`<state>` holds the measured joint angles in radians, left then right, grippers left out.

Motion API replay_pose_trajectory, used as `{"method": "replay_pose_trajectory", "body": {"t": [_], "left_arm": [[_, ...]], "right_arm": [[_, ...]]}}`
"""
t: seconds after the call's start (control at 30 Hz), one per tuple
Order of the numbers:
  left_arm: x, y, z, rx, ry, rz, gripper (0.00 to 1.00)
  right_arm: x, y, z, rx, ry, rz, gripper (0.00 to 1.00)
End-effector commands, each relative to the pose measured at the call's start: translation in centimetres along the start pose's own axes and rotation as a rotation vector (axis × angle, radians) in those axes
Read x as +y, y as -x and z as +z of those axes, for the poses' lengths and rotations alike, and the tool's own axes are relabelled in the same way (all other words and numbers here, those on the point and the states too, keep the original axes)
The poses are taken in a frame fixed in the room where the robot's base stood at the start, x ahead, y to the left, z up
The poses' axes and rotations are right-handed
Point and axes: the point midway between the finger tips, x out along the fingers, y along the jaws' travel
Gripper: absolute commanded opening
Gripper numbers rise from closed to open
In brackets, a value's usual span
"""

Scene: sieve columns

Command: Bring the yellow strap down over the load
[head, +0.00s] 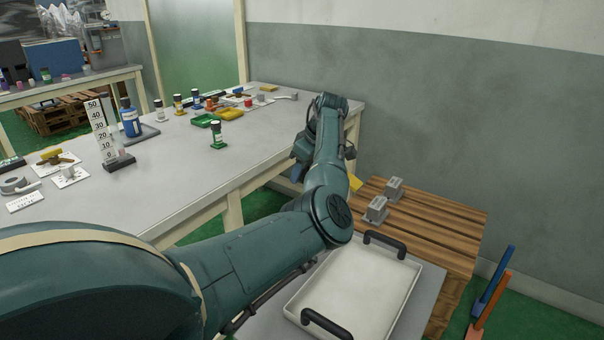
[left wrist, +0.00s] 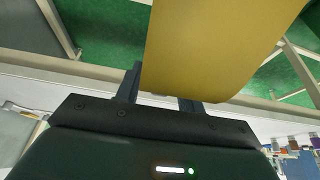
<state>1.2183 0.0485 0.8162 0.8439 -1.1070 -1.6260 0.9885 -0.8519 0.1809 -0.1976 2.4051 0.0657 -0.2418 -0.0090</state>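The yellow strap (left wrist: 215,45) fills the upper middle of the left wrist view, its rounded end close to my left gripper (left wrist: 160,95). The two dark fingers stand apart. The strap covers part of the right-hand finger, and whether they grip it is hidden. A small yellow piece (head: 356,183), perhaps the strap's end, shows just right of the arm. Two grey blocks (head: 376,210) (head: 394,188) sit on a wooden slatted platform (head: 440,222); I cannot tell whether they belong to the load. My right gripper is out of view.
A white tray (head: 390,292) with two dark handles lies in front of the platform. A long grey workbench (head: 190,160) with bottles, a scale and small parts runs along the left. Blue (head: 494,280) and orange (head: 488,305) bars stand at the lower right near the wall.

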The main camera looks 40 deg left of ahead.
Motion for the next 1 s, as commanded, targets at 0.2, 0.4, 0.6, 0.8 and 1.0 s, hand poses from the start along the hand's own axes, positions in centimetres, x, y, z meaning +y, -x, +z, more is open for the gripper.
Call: {"method": "replay_pose_trajectory", "body": {"t": [0.2, 0.4, 0.6, 0.8, 1.0], "left_arm": [[0.00, -0.69, -0.03, 0.001, 0.000, 0.000, 0.38], [0.00, -0.67, -0.03, 0.001, 0.000, 0.000, 0.36], [0.00, -0.65, -0.04, 0.001, 0.000, 0.000, 0.19], [-0.01, -0.64, -0.03, 0.001, 0.000, 0.000, 0.03], [-0.01, -0.64, -0.03, 0.000, 0.000, 0.000, 0.00]], "right_arm": [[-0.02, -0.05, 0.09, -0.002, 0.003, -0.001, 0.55], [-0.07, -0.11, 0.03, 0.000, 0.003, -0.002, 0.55], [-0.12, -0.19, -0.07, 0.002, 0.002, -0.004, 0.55], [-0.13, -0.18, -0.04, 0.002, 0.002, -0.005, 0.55], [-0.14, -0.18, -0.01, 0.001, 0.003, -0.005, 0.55]]}}
